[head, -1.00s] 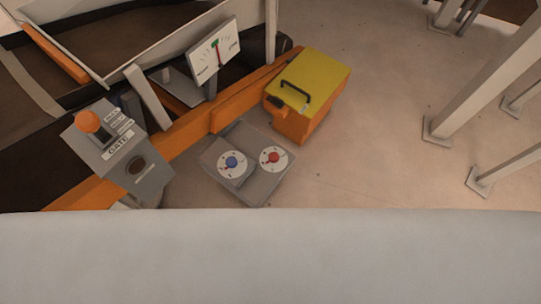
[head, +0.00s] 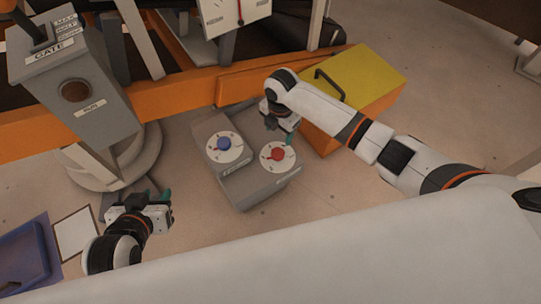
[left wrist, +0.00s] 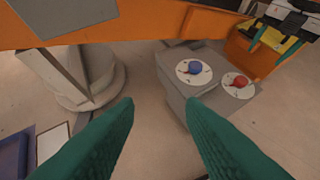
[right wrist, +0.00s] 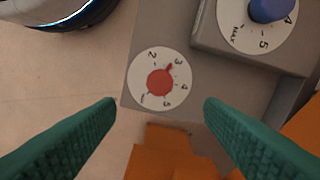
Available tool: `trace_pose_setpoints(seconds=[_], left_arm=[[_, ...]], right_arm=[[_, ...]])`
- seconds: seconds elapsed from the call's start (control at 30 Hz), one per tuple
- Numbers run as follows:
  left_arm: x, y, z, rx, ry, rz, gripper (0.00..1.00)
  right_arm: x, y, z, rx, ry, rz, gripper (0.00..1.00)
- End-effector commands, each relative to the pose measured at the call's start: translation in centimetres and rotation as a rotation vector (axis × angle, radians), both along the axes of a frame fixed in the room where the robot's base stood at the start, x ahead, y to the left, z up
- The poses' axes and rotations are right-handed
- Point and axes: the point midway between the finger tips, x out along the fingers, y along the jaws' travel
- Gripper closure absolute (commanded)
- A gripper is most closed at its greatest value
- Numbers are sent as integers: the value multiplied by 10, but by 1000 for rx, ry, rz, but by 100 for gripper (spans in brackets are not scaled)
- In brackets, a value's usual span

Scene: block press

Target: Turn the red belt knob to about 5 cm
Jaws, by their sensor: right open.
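The red knob (head: 278,154) sits on a white dial on a grey control box (head: 254,185). In the right wrist view, the red knob (right wrist: 160,82) has its pointer near the 3 on a scale with 1 to 5. My right gripper (head: 281,131) is above the box beside the red dial, with its fingers apart and nothing between them; the knob lies ahead between the fingers in its wrist view. My left gripper (head: 143,198) is open and empty, left of the box. The red knob also shows in the left wrist view (left wrist: 240,81).
A blue knob (head: 224,144) sits on the same box, left of the red one. A yellow-topped orange case (head: 368,75) stands behind right. The grey GATE post (head: 75,95) is at left, with a blue tray (head: 25,262) nearer. A gauge panel (head: 222,14) is cut off on top.

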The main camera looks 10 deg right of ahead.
Motion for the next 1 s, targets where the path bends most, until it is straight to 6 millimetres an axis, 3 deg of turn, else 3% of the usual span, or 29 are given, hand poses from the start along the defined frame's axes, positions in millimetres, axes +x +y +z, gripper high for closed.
trace_pose_setpoints(seconds=[0.27,0.6,1.0], left_arm=[[21,-9,20,-38,-170,-13,64],[55,-27,78,-135,-577,-39,64],[55,-38,147,-250,-1017,-64,64]], right_arm=[[-1,0,-20,-4,6,15,37],[0,0,-65,-4,4,13,37],[0,0,-108,-4,4,12,37]])
